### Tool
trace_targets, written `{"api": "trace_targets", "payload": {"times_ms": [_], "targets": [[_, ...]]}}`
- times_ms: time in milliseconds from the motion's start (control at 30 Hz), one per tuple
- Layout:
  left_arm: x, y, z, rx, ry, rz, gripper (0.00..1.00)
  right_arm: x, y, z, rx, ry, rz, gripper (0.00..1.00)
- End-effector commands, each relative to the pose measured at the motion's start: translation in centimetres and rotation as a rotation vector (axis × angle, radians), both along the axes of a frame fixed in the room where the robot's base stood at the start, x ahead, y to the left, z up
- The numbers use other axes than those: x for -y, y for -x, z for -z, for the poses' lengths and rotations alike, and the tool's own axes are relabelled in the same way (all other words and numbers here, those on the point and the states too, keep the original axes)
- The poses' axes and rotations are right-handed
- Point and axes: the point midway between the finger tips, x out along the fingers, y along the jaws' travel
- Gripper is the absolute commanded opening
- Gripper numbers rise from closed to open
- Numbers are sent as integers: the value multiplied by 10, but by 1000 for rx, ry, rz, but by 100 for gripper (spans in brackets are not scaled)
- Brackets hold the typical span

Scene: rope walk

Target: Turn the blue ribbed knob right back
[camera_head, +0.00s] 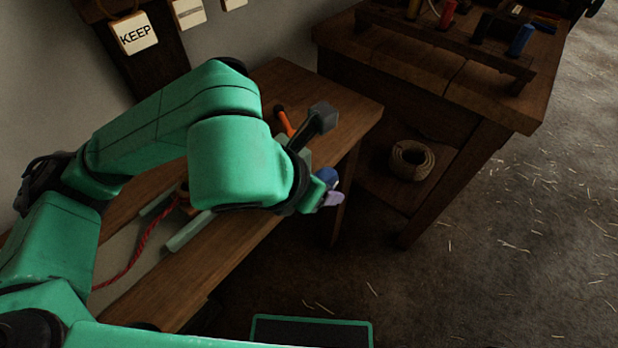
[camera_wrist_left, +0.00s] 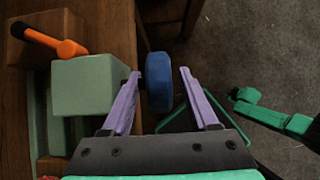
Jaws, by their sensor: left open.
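The blue knob (camera_wrist_left: 159,82) sticks out from the side of a pale green block (camera_wrist_left: 90,84) in the left wrist view. It lies between the two lilac fingers of my open left gripper (camera_wrist_left: 158,98), with a gap visible on each side. Ribs on the knob are too small to make out. In the head view the knob (camera_head: 328,176) shows as a small blue patch beside my left gripper (camera_head: 330,198), at the bench's front edge. My left arm hides most of the block there.
An orange handle (camera_wrist_left: 58,44) rises behind the block. A red rope (camera_head: 140,247) lies on the wooden bench (camera_head: 225,255). A second table (camera_head: 450,85) with spools stands at the back right, a rope coil (camera_head: 411,160) beneath it. The straw-strewn floor is open at right.

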Motion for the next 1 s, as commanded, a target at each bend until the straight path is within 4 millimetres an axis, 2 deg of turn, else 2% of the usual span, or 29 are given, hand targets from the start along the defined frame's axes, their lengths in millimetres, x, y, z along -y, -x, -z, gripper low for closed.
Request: {"api": "trace_targets", "payload": {"times_ms": [400,533,867,933,1000], "targets": [[-38,51,-93,10,2,-1,60,0,0,-12,0,0,0,0],[-45,62,-109,6,2,0,60,1,0,-14,0,1,-1,0],[-48,65,-113,3,1,-1,60,1,0,-14,0,2,-1,0],[-47,61,-122,-8,-1,-1,60,1,0,-23,0,2,-1,0],[-46,47,-145,-36,-14,-4,60,-1,-1,-48,2,-1,-1,0]]}}
